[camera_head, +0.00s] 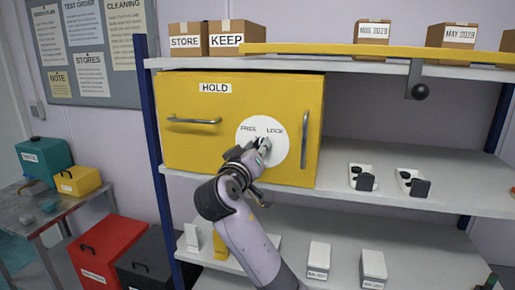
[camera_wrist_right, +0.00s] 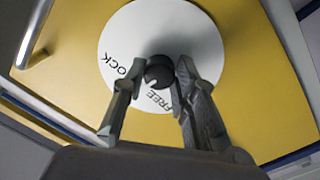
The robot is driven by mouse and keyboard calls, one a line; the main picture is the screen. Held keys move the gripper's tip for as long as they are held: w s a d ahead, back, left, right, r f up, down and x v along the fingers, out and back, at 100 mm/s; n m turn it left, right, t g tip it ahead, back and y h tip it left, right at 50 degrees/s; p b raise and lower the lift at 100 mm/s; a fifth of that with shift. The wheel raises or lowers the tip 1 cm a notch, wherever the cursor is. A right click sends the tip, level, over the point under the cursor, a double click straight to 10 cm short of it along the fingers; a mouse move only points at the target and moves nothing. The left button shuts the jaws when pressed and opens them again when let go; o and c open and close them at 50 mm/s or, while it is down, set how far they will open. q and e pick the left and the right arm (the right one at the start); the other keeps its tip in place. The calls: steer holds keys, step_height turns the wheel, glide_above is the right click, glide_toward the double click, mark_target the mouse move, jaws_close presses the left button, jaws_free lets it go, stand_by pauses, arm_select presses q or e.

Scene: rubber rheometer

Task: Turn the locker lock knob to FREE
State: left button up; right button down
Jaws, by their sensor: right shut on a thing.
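The yellow locker (camera_head: 190,100), labelled HOLD, stands on the rack shelf. A round white dial plate (camera_head: 285,152) on its front reads FREE on the left and LOCK on the right. In the right wrist view the dial plate (camera_wrist_right: 207,45) shows a dark knob (camera_wrist_right: 159,70) at its middle. My right gripper (camera_head: 262,148) is at the dial, and in the wrist view its fingertips (camera_wrist_right: 158,75) are shut on the knob from both sides. In the head view the gripper mostly hides the knob. I cannot tell which word the knob points to. My left gripper is not in view.
The locker has a horizontal handle (camera_head: 195,121) at left and a vertical handle (camera_head: 305,138) at right. Boxes marked STORE (camera_head: 188,41) and KEEP (camera_head: 233,38) stand above. Small devices (camera_head: 361,177) sit on the shelf to the right. A red bin (camera_head: 103,250) stands lower left.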

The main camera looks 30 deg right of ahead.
steer(key=n+p, duration=0.1)
steer(key=n, duration=0.9)
steer(key=shift+r+n+t, duration=0.1)
steer(key=shift+n+t, duration=0.2)
stand_by(0.4)
steer(key=c, duration=1.3)
jaws_free()
